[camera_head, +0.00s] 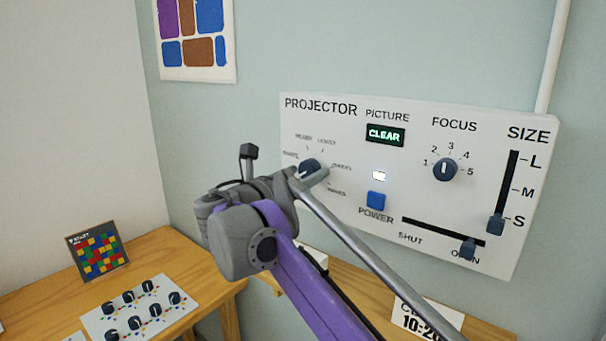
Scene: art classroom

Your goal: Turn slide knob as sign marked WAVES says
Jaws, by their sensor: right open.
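The white PROJECTOR panel (415,118) is fixed to the wall on the right. Its dark slide knob (309,166) sits at the panel's left, ringed by small picture-name labels. The labels are tiny; the lower-right one (336,191) seems to read WAVES. My right gripper (285,164) is open in front of the panel's left side. One grey finger overlaps the knob's right side, and the other is apart to its left. I cannot tell whether that finger touches the knob. The knob's pointer is partly hidden. My left gripper is out of view.
The panel also has a CLEAR display (385,135), blue POWER button (376,201), FOCUS knob (445,169), SIZE slider (496,224) and SHUT/OPEN slider (468,246). Below are a wooden table (185,262), a plate of several knobs (150,289) and a coloured-square board (97,253).

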